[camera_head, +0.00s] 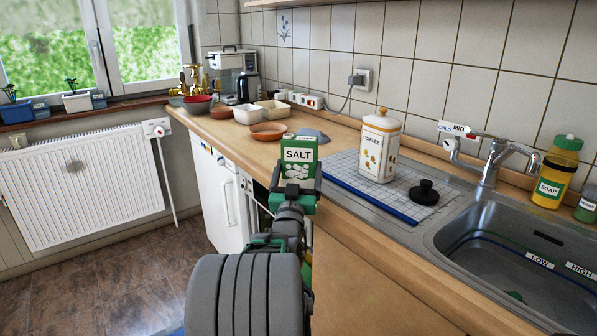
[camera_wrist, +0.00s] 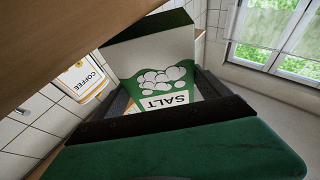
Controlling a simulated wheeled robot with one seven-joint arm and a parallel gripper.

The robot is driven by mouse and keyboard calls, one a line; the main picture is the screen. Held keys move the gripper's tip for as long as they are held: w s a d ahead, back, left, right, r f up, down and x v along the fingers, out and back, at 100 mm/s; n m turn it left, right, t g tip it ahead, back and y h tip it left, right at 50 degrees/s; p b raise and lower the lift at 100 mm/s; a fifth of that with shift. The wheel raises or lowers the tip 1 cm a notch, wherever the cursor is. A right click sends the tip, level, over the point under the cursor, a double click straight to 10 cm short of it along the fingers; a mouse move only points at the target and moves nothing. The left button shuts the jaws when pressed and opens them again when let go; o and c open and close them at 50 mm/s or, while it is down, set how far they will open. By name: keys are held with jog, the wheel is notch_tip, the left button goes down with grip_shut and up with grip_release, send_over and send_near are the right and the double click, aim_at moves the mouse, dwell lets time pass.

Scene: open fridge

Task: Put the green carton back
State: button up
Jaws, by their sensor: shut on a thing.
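The green carton (camera_head: 299,150), labelled SALT with white pebble shapes, is upright in my gripper (camera_head: 297,182) in the head view. It stands out in front of the counter's front edge area, near the middle. My gripper is shut on its lower part. In the wrist view the carton (camera_wrist: 155,72) shows upside down, with its green and white faces between the dark fingers of my gripper (camera_wrist: 175,100). The fingers hide part of its lower end. I cannot tell whether its base touches the counter.
A sink (camera_head: 520,255) with a tap is at right. A white appliance (camera_head: 222,200) stands below the counter, left of the carton.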

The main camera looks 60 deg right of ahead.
jog(key=shift+f+b, duration=0.3)
jog(key=shift+b, duration=0.2)
jog(key=shift+f, duration=0.1)
jog(key=o, duration=1.8)
jog(key=shift+o, duration=0.2)
